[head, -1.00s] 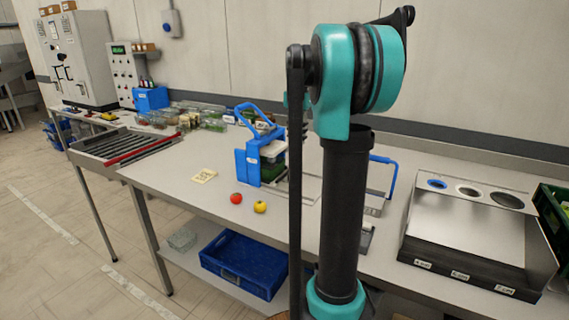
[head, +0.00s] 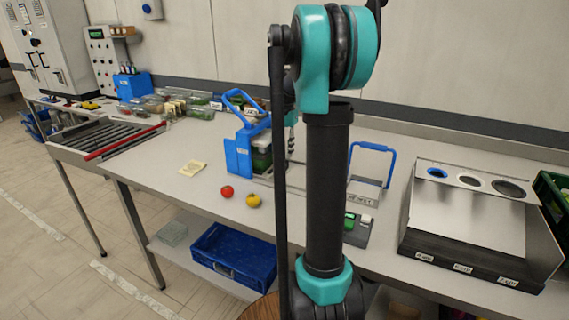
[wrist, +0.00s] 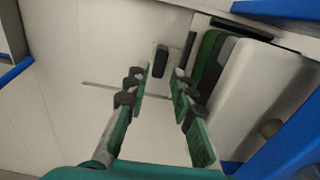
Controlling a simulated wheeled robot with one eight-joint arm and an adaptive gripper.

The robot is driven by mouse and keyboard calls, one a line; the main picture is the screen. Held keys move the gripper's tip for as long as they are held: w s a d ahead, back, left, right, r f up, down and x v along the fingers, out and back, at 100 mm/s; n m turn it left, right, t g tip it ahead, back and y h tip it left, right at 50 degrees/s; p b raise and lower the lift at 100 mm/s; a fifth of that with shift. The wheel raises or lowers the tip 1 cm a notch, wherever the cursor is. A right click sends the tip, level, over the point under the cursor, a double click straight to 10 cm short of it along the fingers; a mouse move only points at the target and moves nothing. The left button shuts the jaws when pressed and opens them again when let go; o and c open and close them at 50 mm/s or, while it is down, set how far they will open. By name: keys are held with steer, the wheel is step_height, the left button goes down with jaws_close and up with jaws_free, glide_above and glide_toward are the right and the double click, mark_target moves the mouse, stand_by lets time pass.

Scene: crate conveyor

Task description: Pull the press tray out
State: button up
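The blue press (head: 238,158) stands on the bench left of my arm, its looped handle raised. A pale block and green layer show inside it. In the wrist view its blue frame (wrist: 285,140) is at the right, beside a large pale block (wrist: 262,85) and a green layer. I cannot tell which part is the tray. My gripper (wrist: 168,75) is open, fingers apart, over the pale bench beside the press. A small dark upright piece (wrist: 160,60) shows between the fingertips, apparently not gripped. In the head view the gripper is largely hidden behind my arm.
A red tomato (head: 227,192) and a yellow one (head: 253,201) lie in front of the press. A blue-handled frame (head: 372,150) and a sorting box with round holes (head: 470,215) stand to the right. Several clear tubs (head: 200,112) line the back.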

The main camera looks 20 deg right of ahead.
mark_target(285, 162)
steer(key=shift+f, duration=2.8)
steer(key=shift+c, duration=0.2)
jaws_close()
